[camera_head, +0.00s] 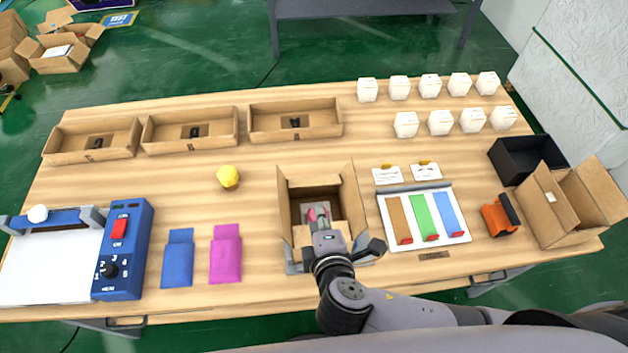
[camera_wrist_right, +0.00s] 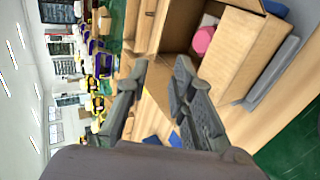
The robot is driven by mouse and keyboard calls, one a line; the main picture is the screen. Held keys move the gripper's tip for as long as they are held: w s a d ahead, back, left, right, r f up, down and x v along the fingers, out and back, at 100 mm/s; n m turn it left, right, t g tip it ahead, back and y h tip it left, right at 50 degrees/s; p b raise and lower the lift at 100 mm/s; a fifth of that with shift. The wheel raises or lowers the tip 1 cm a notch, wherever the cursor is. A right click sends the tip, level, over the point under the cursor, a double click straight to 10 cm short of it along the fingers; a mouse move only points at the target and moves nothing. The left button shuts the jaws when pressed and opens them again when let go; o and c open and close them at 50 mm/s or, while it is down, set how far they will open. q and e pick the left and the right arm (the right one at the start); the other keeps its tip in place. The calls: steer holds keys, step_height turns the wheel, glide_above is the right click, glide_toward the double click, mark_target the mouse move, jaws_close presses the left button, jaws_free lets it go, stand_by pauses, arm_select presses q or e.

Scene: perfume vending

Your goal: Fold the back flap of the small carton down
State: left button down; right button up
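The small carton (camera_head: 296,238) stands open near the middle of the table's front half. Its side flaps stand up at left and right, and its back flap (camera_head: 315,177) appears raised at the far side. A pink and pale item (camera_head: 313,214) lies inside; pink also shows inside the carton in the right wrist view (camera_wrist_right: 203,40). My right gripper (camera_head: 325,236) is at the carton's front side, covering part of its front. My left gripper is not in view.
A larger open carton (camera_head: 570,205) and black box (camera_head: 520,160) stand at the right. A white board (camera_head: 425,240) with coloured strips lies right of the small carton. Blue (camera_head: 178,262) and magenta (camera_head: 226,258) pouches lie left. Table behind the carton is clear.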

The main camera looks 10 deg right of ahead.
mark_target(313, 185)
steer(key=p+x, duration=0.1)
steer(key=x, duration=0.4)
steer(key=p+x, duration=0.1)
steer(key=x, duration=0.5)
steer(key=p+x, duration=0.1)
steer(key=x, duration=0.5)
steer(key=shift+d+f, duration=0.25)
steer(key=shift+d, duration=0.1)
steer(key=shift+c, duration=0.6)
jaws_close()
